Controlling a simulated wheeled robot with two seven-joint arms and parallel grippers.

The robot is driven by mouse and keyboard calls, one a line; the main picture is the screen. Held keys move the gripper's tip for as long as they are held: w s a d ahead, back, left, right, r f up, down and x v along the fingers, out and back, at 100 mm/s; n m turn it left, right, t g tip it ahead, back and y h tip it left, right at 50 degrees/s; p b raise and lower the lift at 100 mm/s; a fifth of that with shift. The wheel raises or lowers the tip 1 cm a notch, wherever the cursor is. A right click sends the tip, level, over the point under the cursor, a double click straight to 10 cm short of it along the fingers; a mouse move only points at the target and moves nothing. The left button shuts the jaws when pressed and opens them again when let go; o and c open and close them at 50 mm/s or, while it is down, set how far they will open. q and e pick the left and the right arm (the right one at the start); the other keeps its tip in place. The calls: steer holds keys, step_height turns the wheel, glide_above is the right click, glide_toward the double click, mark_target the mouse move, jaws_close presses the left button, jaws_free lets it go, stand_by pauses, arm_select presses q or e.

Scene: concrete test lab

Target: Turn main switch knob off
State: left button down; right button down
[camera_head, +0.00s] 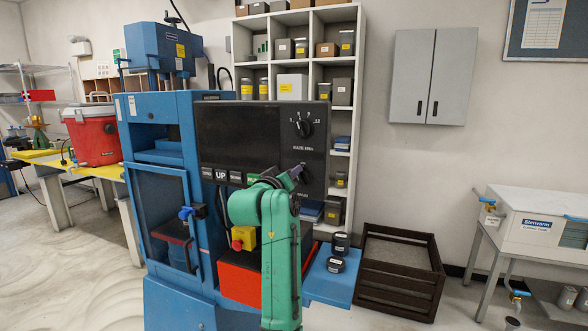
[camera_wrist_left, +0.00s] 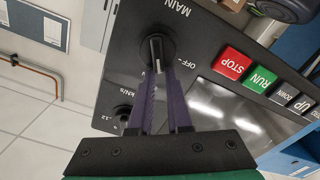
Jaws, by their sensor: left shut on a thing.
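The main switch knob (camera_wrist_left: 155,48) is black with a pale bar across its face. It sits on the dark control panel (camera_wrist_left: 115,65), with the words MAIN and OFF printed near it. My left gripper (camera_wrist_left: 158,62) has its two purple fingers closed on the knob's bar. In the head view my left gripper (camera_head: 293,174) reaches the lower right of the control panel (camera_head: 235,135), and it hides most of the knob there. My right gripper is in neither view.
A second knob (camera_head: 304,125) with a scale sits above on the panel. STOP (camera_wrist_left: 233,62), RUN (camera_wrist_left: 261,78) and further buttons line the panel. A red and yellow emergency button (camera_head: 243,239) is below. A dark crate (camera_head: 400,286) stands right of the machine (camera_head: 160,190).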

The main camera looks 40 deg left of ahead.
arm_select(q)
steer(key=shift+a+f+n+p, duration=0.15)
steer(key=shift+f+n+p, duration=0.6)
steer(key=shift+n, duration=1.2)
steer(key=shift+a+f+n+p, duration=0.2)
steer(key=shift+n+p, duration=0.95)
steer(key=shift+n, duration=0.85)
steer(key=shift+a+f+n+p, duration=0.1)
steer(key=shift+f+n+p, duration=0.65)
steer(key=shift+n, duration=1.2)
steer(key=c, duration=0.7)
jaws_free()
steer(key=shift+s+r, duration=0.1)
steer(key=shift+r, duration=0.1)
steer(key=shift+o, duration=0.9)
steer(key=shift+d, duration=0.1)
steer(key=b+v, duration=0.6)
steer(key=v, duration=0.8)
steer(key=shift+d+r, duration=0.3)
steer(key=shift+d, duration=0.1)
